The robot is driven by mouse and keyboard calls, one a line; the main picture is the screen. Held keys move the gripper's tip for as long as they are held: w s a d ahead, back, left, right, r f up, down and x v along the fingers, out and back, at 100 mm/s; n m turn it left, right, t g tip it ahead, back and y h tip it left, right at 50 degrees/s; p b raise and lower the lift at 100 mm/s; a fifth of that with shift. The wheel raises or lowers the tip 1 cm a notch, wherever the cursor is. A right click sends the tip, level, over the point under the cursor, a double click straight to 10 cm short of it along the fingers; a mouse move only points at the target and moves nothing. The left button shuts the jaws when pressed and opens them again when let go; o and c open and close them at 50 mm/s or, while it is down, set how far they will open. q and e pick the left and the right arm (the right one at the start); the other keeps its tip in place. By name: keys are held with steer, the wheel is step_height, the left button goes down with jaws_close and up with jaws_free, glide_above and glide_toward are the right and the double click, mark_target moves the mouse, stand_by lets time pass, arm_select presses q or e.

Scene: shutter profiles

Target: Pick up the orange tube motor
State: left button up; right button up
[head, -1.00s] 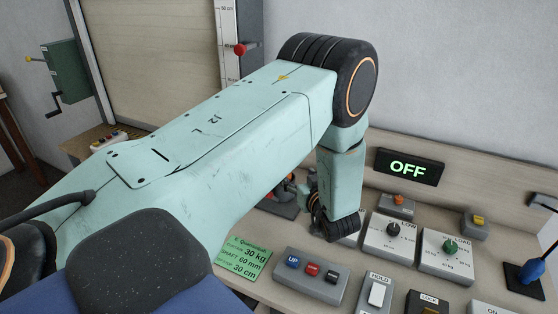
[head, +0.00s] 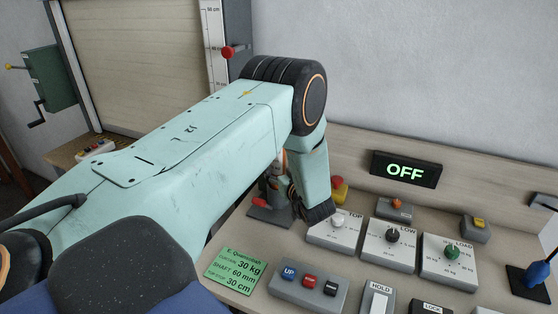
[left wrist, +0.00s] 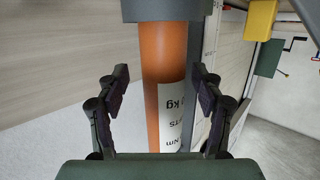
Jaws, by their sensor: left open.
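The orange tube motor (left wrist: 160,52) is a cylinder with a white printed label (left wrist: 170,115) and a dark grey collar at its upper end in the left wrist view. My left gripper (left wrist: 162,82) is open, one finger on each side of the motor, with a gap visible on the left. On the right the finger is close to the tube; I cannot tell if it touches. In the head view my left arm hides most of the gripper and motor. A bit of orange shows by a grey stand (head: 272,213) with a red part. My right gripper is not in view.
Several control boxes with knobs and buttons stand on the bench right of the arm, including the TOP box (head: 335,232) close to my wrist. A green note (head: 236,268) lies in front. An OFF display (head: 406,169) is behind. A shutter (head: 130,60) stands at left.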

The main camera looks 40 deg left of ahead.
arm_select(q)
steer(key=shift+a+f, duration=0.15)
steer(key=shift+a, duration=0.4)
steer(key=shift+s+d+r, duration=0.15)
steer(key=shift+r, duration=0.05)
steer(key=shift+c, duration=0.4)
steer(key=shift+d, duration=0.2)
steer(key=c, duration=0.3)
steer(key=shift+w+a+f, duration=0.15)
steer(key=shift+w, duration=0.05)
steer(key=c, duration=0.3)
steer(key=shift+s+a, duration=0.15)
steer(key=c, duration=0.3)
jaws_close()
steer(key=shift+w+r, duration=0.2)
steer(key=shift+r, duration=0.05)
